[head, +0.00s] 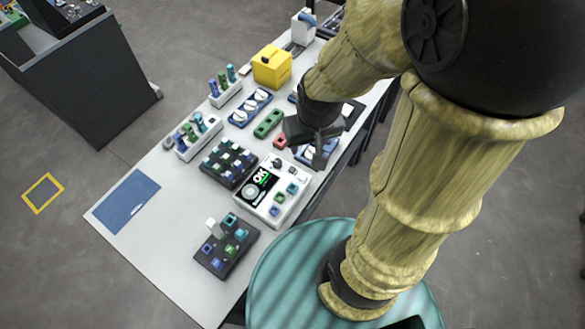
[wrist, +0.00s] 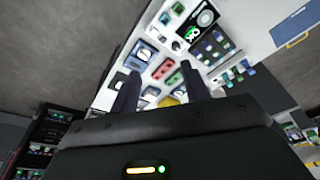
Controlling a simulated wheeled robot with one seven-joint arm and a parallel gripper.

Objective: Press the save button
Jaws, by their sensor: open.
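In the wrist view the device screen (wrist: 204,22) shows at the top. My gripper (head: 319,158) is open and empty, above the table's right side, up and right of the device. Its two fingers (wrist: 160,72) stand apart in the wrist view, with the device beyond them.
A dark button block (head: 229,163) sits left of the device, and a dark tray of coloured blocks (head: 226,247) sits below it. A red part (head: 280,142), a green part (head: 268,124) and a yellow box (head: 272,65) lie farther back. A blue mat (head: 126,200) lies at the left.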

